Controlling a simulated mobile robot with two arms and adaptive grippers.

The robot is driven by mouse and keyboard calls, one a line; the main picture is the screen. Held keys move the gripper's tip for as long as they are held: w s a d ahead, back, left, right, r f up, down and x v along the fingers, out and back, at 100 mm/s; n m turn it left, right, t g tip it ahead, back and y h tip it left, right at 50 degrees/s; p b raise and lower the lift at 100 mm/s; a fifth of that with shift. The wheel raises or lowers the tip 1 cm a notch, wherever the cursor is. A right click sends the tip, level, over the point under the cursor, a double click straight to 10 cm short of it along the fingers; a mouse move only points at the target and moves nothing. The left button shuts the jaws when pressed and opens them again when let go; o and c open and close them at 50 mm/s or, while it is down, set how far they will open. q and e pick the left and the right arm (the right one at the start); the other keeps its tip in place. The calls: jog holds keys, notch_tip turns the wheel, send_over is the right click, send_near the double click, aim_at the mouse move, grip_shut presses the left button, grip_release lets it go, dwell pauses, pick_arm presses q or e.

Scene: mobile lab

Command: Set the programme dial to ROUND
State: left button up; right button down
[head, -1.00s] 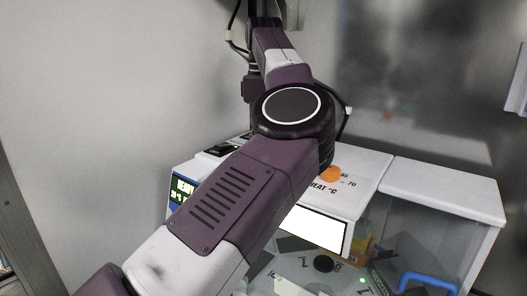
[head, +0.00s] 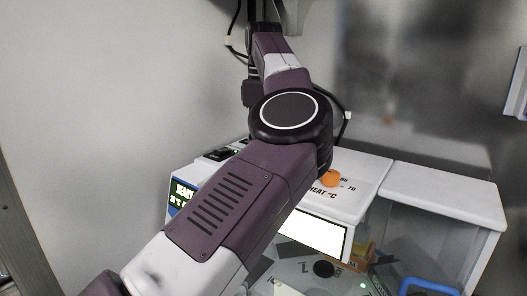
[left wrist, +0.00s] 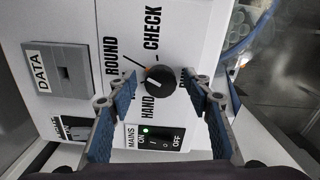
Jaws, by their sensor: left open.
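The programme dial is a round black knob (left wrist: 160,81) with a white pointer mark, on a white panel in the left wrist view. The words ROUND (left wrist: 111,57), CHECK (left wrist: 152,28) and HAND (left wrist: 148,107) are printed around it. The pointer mark is small, and I cannot tell for sure which word it points to. My left gripper (left wrist: 152,90) is open, with one blue-padded finger on each side of the knob and gaps between. In the head view my left arm crosses the machine and hides the dial and gripper. My right gripper is not in view.
Near the dial are a MAINS switch (left wrist: 160,138) with a green light and a grey DATA socket (left wrist: 64,72). A wall stands behind.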

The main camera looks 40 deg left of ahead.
pick_arm(q)
notch_tip(320, 180, up, 5)
jog(key=shift+f, duration=0.15)
jog(key=shift+s+r, duration=0.1)
jog(key=shift+r, duration=1.35)
